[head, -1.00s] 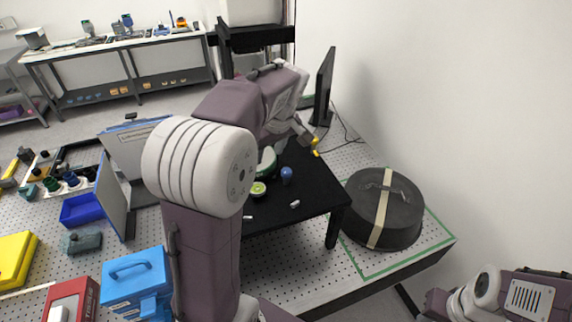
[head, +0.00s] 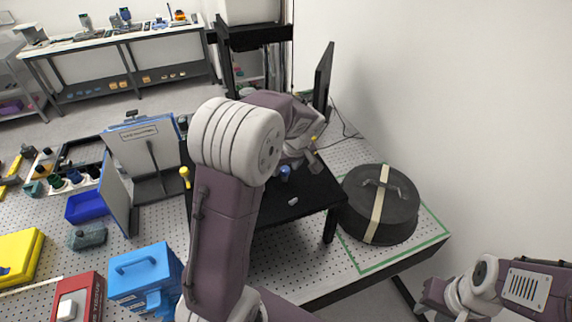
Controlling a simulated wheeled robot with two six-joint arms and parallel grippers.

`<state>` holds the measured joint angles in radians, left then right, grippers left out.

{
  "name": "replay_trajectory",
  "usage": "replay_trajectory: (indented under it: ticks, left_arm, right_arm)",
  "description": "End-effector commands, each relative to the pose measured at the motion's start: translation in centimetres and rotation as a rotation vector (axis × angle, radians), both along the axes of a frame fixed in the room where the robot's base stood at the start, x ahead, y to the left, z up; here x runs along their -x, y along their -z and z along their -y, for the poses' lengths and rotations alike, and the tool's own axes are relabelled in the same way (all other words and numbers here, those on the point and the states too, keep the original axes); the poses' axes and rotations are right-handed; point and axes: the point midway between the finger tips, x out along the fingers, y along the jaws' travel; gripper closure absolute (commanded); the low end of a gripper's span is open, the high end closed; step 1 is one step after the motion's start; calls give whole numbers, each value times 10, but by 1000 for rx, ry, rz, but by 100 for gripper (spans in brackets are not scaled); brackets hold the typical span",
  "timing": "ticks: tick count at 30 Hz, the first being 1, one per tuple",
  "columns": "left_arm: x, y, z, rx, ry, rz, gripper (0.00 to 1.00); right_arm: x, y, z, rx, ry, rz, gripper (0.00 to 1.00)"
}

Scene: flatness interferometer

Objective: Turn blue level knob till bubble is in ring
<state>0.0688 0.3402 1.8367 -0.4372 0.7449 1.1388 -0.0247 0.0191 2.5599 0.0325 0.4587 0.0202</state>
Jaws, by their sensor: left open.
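The blue knob (head: 285,172) stands on the black table (head: 318,190), just right of my left arm. My left gripper (head: 290,161) is open, pointing down close above or behind the knob; I cannot tell whether it touches. My arm partly covers the gripper and hides the green round level, so neither bubble nor ring shows.
A black lidded drum (head: 405,205) with a pale strap sits in a green outline right of the table. A dark monitor (head: 323,80) stands behind. A grey panel (head: 143,150), blue toolbox (head: 142,272) and blue bin (head: 86,207) are at left.

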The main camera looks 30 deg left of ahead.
Motion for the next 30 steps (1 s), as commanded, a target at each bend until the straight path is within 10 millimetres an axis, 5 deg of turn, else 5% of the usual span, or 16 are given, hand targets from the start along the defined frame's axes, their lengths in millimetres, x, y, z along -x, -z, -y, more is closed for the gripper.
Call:
replay_trajectory:
  ticks: [4, 10, 24, 25, 26, 30]
  left_arm:
    - [0, 0, 0, 0, 0, 0, 52]
    - [0, 0, 0, 0, 0, 0, 100]
    - [1, 0, 0, 1, 53, -2, 100]
    - [1, 0, 0, 1, 53, -2, 64]
    - [1, 0, 0, 1, 53, -2, 56]
    - [1, 0, 0, 1, 53, -2, 52]
  right_arm:
    - [0, 0, 0, 0, 0, 0, 68]
    - [0, 0, 0, 0, 0, 0, 68]
    - [0, 9, 0, 0, 0, 0, 68]
    - [0, 9, 0, 0, 0, 0, 68]
    - [0, 9, 0, 0, 0, 0, 68]
    - [0, 9, 0, 0, 0, 0, 68]
